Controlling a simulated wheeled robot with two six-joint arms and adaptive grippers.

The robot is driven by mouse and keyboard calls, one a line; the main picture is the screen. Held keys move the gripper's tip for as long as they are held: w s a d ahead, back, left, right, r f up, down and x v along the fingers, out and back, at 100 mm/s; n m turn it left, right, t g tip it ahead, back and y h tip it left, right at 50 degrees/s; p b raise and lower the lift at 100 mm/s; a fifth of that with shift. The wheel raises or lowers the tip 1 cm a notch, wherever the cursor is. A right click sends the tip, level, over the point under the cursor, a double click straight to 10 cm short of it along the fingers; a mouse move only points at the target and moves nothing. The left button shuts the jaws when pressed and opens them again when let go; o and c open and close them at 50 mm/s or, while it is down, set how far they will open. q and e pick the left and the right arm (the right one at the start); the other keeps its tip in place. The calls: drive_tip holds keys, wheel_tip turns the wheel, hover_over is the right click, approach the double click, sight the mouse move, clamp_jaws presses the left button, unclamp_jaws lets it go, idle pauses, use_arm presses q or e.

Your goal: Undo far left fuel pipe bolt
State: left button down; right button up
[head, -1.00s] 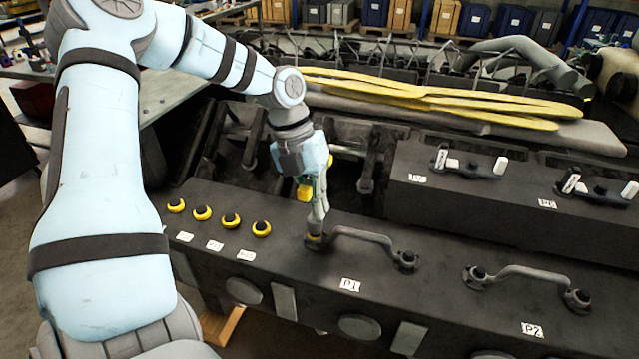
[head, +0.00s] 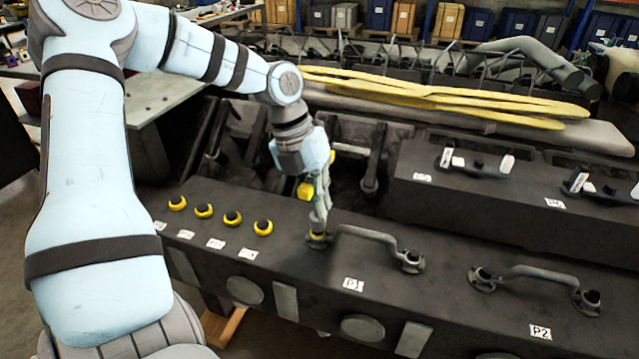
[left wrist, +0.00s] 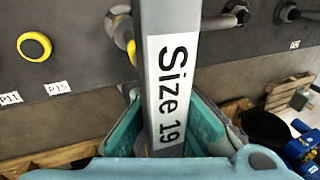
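A grey fuel pipe labelled P1 (head: 366,236) arches over the dark engine cover. Its left end bolt (head: 317,239) is partly hidden by my left gripper (head: 321,205), whose tip end is right at it. My left gripper is shut on a flat grey wrench marked "Size 19" (left wrist: 168,75), held between teal finger pads. In the left wrist view the wrench runs up over the pipe end (left wrist: 118,20), and its working end is out of frame. I cannot tell whether it sits on the bolt. My right gripper is not in view.
Several yellow-ringed dark studs (head: 232,219) line the cover left of P1. A second pipe, P2 (head: 535,273), lies to the right. A raised dark block (head: 480,200) with small fittings stands behind. Yellow tubes (head: 440,95) lie farther back.

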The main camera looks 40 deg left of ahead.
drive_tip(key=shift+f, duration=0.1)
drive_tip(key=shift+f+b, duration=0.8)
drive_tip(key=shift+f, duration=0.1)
